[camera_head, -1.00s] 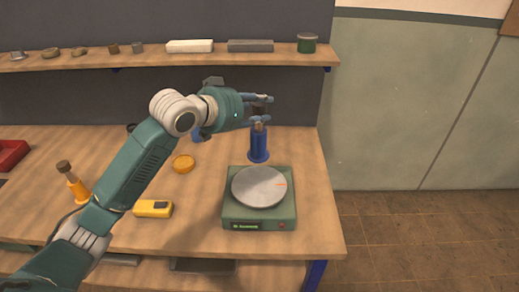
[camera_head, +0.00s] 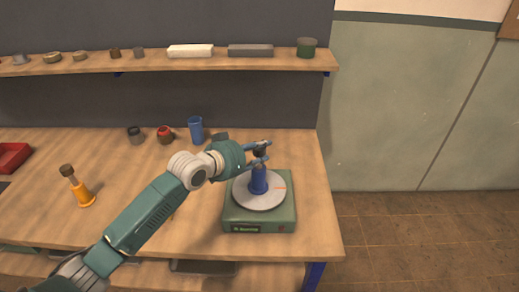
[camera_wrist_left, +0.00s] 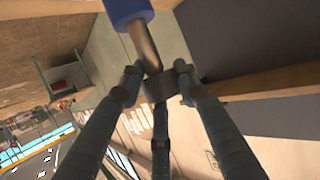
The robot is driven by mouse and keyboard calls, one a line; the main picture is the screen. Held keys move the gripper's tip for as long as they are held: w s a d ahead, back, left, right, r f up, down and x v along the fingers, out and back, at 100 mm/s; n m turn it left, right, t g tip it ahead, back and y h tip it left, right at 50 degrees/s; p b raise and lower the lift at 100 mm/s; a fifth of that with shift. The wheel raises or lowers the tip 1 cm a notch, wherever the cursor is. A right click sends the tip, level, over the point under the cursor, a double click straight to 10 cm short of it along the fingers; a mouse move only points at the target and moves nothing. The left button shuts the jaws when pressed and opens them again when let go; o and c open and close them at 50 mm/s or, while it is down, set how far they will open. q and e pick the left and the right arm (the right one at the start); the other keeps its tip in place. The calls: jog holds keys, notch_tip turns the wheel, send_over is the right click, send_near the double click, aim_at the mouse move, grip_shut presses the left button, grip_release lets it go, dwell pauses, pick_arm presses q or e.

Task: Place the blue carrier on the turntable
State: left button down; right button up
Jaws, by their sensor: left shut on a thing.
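The blue carrier (camera_head: 259,181) is upright over the middle of the turntable's round grey plate (camera_head: 272,202). Its base appears at or just above the plate; I cannot tell whether it touches. My left gripper (camera_head: 264,151) is shut on the carrier's dark upper part, with its fingers coming in from the left. In the left wrist view the carrier's blue body (camera_wrist_left: 128,10) shows at the top edge, its narrower stem running between the fingertips (camera_wrist_left: 158,78). The turntable's green base (camera_head: 259,226) stands near the table's front right corner. My right gripper is not in view.
A yellow carrier (camera_head: 82,192) with a dark top stands at left. A blue cup (camera_head: 195,130), a red-and-dark piece (camera_head: 165,135) and a grey piece (camera_head: 135,135) stand behind my arm. A red tray (camera_head: 12,157) is at far left. A shelf (camera_head: 150,64) with several items runs behind.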

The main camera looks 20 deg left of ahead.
pick_arm(q)
jog(key=c, duration=1.3)
grip_release()
jog(key=shift+s, duration=0.1)
jog(key=shift+o, duration=0.2)
jog(key=shift+s+a+r, duration=0.1)
jog(key=shift+s+a, duration=0.05)
jog(key=shift+s, duration=0.2)
jog(key=b+v, duration=0.2)
jog(key=v, duration=0.9)
jog(key=shift+b, duration=0.35)
jog(key=shift+r, duration=0.1)
